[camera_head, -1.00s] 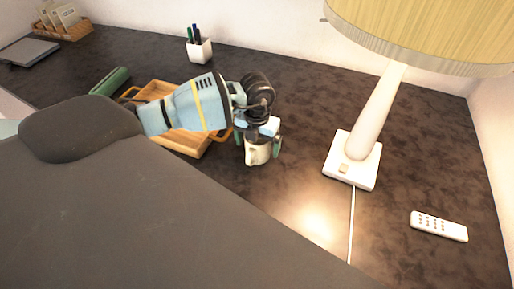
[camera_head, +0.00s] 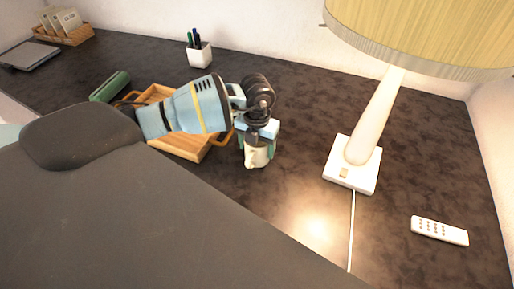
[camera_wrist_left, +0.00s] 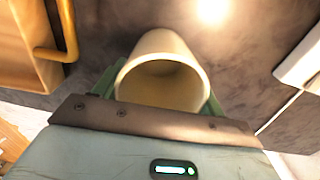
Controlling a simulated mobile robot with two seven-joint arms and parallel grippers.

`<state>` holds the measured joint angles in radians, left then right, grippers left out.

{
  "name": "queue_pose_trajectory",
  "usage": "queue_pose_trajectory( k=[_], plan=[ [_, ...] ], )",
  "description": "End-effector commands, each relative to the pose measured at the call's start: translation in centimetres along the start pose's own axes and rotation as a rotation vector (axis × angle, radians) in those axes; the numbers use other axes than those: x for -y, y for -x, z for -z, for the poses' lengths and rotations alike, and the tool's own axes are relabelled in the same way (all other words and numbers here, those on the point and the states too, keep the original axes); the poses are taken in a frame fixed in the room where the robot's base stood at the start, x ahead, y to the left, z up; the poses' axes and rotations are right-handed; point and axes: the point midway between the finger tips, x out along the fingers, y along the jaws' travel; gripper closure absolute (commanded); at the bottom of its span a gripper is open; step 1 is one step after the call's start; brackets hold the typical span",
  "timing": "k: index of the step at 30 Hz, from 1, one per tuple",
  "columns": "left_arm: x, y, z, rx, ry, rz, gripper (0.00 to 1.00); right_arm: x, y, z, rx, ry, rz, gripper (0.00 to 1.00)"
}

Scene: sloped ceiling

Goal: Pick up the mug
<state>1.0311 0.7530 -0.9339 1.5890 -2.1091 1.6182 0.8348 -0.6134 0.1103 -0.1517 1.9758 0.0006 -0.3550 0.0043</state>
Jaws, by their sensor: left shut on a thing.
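A cream mug (camera_head: 257,157) stands on the dark countertop, just right of the wooden tray. My left gripper (camera_head: 258,145) is over it from above, its fingers on either side, shut on the mug. In the left wrist view the mug (camera_wrist_left: 165,72) shows its open rim and empty inside, with green fingers (camera_wrist_left: 160,92) at both sides. My right gripper is not in view.
A wooden tray (camera_head: 187,149) with handles sits left of the mug. A lamp (camera_head: 352,178) with a cord stands to the right, a white remote (camera_head: 439,230) further right. A pen holder (camera_head: 199,54) stands behind. The counter between mug and lamp is clear.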

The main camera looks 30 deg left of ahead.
Motion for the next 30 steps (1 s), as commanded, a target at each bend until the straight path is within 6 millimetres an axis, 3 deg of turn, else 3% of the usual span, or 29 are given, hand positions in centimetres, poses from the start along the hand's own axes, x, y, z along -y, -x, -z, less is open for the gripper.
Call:
queue_pose_trajectory(
  k=[6, 21, 30],
  plan=[
    [0.0, 3.2, -0.1, 0.007, 0.000, 0.003, 0.61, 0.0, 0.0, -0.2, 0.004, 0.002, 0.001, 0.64],
    [-2.8, 3.8, 10.6, 0.001, -0.002, -0.001, 0.61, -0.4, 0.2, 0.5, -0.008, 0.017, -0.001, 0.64],
    [-3.8, 4.2, 14.6, 0.001, 0.000, 0.000, 0.61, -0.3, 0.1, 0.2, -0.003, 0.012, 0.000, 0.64]
  ],
)
